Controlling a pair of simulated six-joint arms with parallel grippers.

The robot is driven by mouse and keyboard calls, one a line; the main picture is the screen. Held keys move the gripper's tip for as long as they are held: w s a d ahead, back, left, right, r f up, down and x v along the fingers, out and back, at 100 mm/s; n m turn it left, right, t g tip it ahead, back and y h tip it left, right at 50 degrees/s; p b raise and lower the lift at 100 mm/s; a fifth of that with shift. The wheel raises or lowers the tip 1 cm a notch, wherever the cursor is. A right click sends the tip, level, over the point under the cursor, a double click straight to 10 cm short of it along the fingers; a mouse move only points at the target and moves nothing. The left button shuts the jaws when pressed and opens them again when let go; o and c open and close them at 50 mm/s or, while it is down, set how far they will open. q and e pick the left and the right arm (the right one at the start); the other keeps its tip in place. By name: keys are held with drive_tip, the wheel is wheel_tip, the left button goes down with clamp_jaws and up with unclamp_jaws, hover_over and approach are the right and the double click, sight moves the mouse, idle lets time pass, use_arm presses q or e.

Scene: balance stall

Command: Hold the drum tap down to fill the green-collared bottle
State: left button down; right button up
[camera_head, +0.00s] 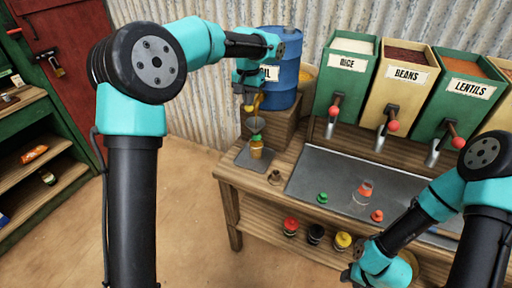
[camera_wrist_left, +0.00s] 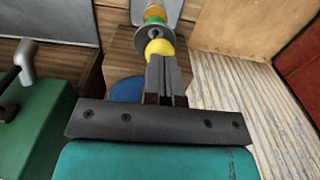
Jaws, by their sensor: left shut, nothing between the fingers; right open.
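The blue drum (camera_head: 288,78) stands on a wooden block at the back of the bench. Its yellow tap (camera_head: 256,103) also shows in the left wrist view (camera_wrist_left: 160,47). Below the tap are a grey funnel (camera_head: 255,124) and the upright green-collared bottle (camera_head: 256,151), with amber colour in it. The funnel (camera_wrist_left: 155,33) and green collar (camera_wrist_left: 155,19) line up beyond the tap in the wrist view. My left gripper (camera_head: 250,101) is shut and empty, fingertips (camera_wrist_left: 165,62) at the yellow tap; whether they touch it I cannot tell. My right gripper (camera_head: 352,274) is open, low at the front.
Rice (camera_head: 345,75), beans (camera_head: 403,85) and lentils (camera_head: 465,90) dispensers stand to the right. A metal tray (camera_head: 320,165) holds a green-topped piece (camera_head: 322,198), a clear jar (camera_head: 363,191) and a red piece (camera_head: 377,215). Several capped jars (camera_head: 315,233) sit on the lower shelf.

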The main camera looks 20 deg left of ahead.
use_arm(q)
wheel_tip(320, 180, up, 5)
drive_tip(key=shift+r, duration=0.1)
idle(0.4)
idle(0.5)
